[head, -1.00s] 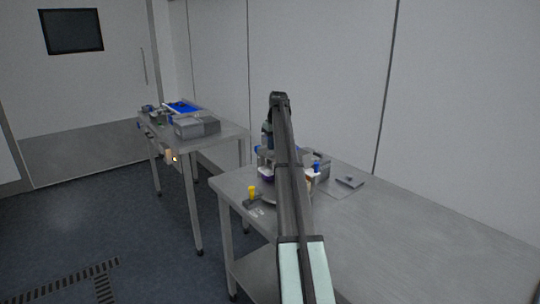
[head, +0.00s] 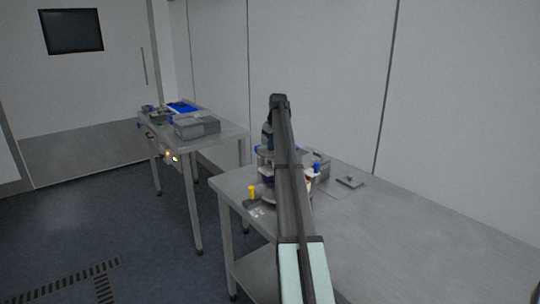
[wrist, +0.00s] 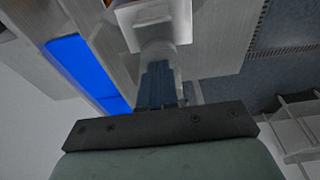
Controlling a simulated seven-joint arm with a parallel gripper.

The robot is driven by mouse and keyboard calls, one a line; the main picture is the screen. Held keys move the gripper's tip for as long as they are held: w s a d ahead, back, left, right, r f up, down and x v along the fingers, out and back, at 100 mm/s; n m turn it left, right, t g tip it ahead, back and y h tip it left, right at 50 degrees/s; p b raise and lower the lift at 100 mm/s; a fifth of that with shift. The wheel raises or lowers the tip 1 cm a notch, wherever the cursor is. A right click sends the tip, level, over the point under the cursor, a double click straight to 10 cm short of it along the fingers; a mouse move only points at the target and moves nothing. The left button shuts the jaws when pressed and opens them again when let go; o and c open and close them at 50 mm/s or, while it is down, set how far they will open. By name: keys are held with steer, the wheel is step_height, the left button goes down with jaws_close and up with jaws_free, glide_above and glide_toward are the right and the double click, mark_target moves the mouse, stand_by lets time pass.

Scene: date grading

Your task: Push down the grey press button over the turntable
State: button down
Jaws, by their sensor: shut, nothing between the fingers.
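In the wrist view, my gripper (wrist: 158,66) is shut, its dark blue-grey fingers together and empty. The fingertips point at a pale grey round part (wrist: 163,50), which appears to be the press button. I cannot tell whether they touch it. A white block (wrist: 150,14) lies just beyond it. In the head view, my gripper (head: 267,140) hangs above the station on the near table, partly behind my arm. The turntable (head: 268,196) is mostly hidden by my arm, and the button cannot be made out there.
A blue strip (wrist: 82,70) runs left of the fingers in the wrist view. On the near table (head: 420,240), a yellow knob (head: 252,191) stands left of the turntable and a small grey plate (head: 350,181) lies right. The table's right part is clear. A second table (head: 222,133) stands behind left.

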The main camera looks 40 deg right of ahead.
steer(key=shift+f, duration=0.95)
stand_by(0.6)
steer(key=shift+r, duration=3.6)
